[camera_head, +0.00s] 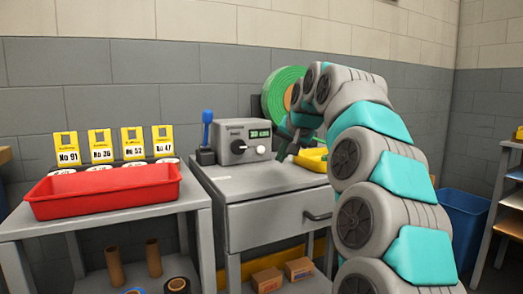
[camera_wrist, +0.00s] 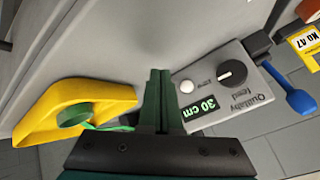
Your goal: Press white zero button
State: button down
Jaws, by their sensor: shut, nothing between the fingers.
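The white zero button (camera_wrist: 187,86) is a small round knob on the face of a grey device (camera_wrist: 215,98), beside a larger black dial (camera_wrist: 232,73) and a green display reading 30 cm. In the head view the button (camera_head: 260,150) is at the front right of the device (camera_head: 232,143) on the grey cabinet. My gripper (camera_wrist: 160,76) is shut and empty. In the wrist view its fingertips appear just left of the button, apart from it in the picture; the depth gap is hard to judge.
A yellow tape dispenser (camera_wrist: 75,100) lies on the cabinet (camera_head: 270,182) to the device's right in the head view. A green roll (camera_head: 284,90) stands behind. A blue-handled tool (camera_head: 207,130) stands left of the device. A red tray (camera_head: 105,190) sits on the left table.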

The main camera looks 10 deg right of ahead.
aim_at(261, 150)
jog(key=w+p, duration=0.1)
jog(key=w, duration=0.1)
jog(key=w+a+p, duration=0.1)
jog(key=w, duration=0.1)
jog(key=w+a+p, duration=0.1)
jog(key=w+p, duration=0.1)
jog(key=shift+r, duration=0.15)
jog(key=shift+w+a+f+p, duration=0.2)
jog(key=shift+w+p, duration=0.15)
jog(key=shift+w, duration=0.3)
dwell(0.6)
jog(key=shift+w, duration=0.1)
dwell(0.6)
jog(key=shift+w+a+p, duration=0.15)
jog(key=shift+w+p, duration=0.2)
jog(key=shift+p, duration=0.05)
jog(key=shift+w+a+p, duration=0.15)
jog(key=shift+w+p, duration=0.25)
jog(key=shift+p, duration=0.05)
dwell(0.7)
jog(key=shift+s, duration=0.1)
jog(key=shift+s+d+b, duration=0.3)
jog(key=shift+s+b, duration=0.3)
jog(key=shift+s, duration=0.15)
jog(key=shift+s, duration=0.1)
